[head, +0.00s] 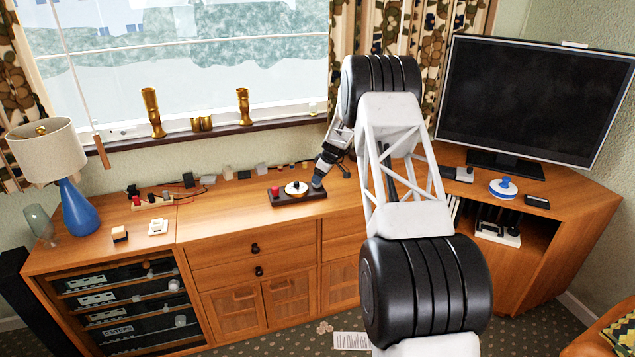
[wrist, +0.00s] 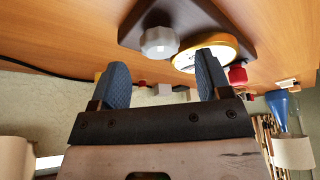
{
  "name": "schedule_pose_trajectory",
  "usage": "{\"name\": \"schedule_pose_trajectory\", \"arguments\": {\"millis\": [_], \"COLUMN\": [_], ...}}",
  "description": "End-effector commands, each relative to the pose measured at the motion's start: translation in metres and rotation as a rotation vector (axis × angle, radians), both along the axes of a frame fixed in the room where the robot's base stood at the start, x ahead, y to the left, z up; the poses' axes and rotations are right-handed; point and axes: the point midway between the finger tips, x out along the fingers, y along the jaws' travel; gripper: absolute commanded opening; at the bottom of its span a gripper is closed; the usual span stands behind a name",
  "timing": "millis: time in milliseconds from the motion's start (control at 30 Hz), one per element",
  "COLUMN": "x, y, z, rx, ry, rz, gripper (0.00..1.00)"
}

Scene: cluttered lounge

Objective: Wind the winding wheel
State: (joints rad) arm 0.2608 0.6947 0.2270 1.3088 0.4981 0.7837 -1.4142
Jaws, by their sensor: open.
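A small device with a dark wooden base (head: 300,197) stands on the sideboard. It carries a brass-rimmed disc (head: 296,188) and a red knob (head: 275,191). In the wrist view, which looks inverted, the base (wrist: 190,14) bears a pale grey faceted knob (wrist: 159,42), the brass-rimmed disc (wrist: 228,42) and the red knob (wrist: 237,75). No part is labelled as the winding wheel. My gripper (head: 318,184) is at the device's right end. In the wrist view my gripper (wrist: 162,66) is open and empty; the grey knob lies just beyond the gap between its blue-grey fingers.
A blue-and-white round object (head: 503,188) and a television (head: 535,98) stand to the right. A lamp (head: 70,205) is at the far left. Small blocks and cables line the wall behind the device. The sideboard top (head: 225,220) left of the device is clear.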

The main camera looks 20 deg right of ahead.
Motion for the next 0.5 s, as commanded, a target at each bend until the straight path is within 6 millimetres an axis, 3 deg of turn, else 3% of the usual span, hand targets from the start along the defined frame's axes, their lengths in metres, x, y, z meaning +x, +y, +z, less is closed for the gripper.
{"name": "schedule_pose_trajectory", "arguments": {"millis": [200,500], "x": [0.006,0.009], "y": [0.006,0.009], "z": [-0.021,-0.029], "rx": [0.001,0.001], "ry": [0.001,-0.001], "rz": [0.000,0.000], "gripper": [0.71,0.71]}}
